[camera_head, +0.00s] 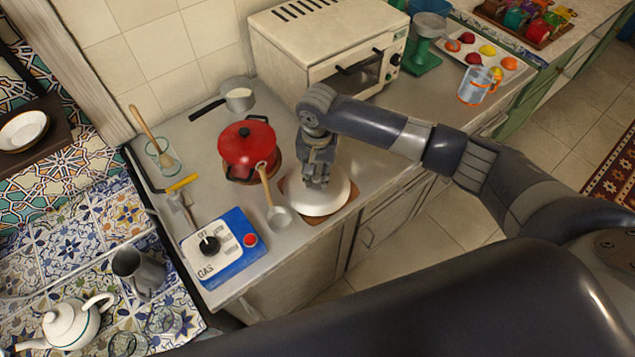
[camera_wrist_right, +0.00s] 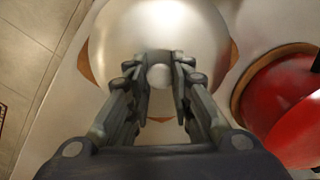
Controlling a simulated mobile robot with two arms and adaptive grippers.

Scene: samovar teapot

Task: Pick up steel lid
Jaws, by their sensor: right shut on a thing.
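The steel lid (camera_head: 334,197) is a pale, shiny dome lying on a brown board (camera_head: 315,217) on the counter, to the right of the red pot. My right gripper (camera_head: 316,182) points down over the lid's middle, its fingers shut on the lid's knob. In the right wrist view the lid (camera_wrist_right: 160,25) fills the upper middle, and the round knob (camera_wrist_right: 159,76) sits between the two fingers of my right gripper (camera_wrist_right: 160,85). The lid looks level; I cannot tell whether it touches the board. My left gripper is not in view.
A red pot (camera_head: 247,146) with a black-knobbed lid stands close left of the steel lid. A ladle (camera_head: 278,213) lies between them. A blue and white gas control box (camera_head: 222,246) is at the front. A toaster oven (camera_head: 320,40) stands behind.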

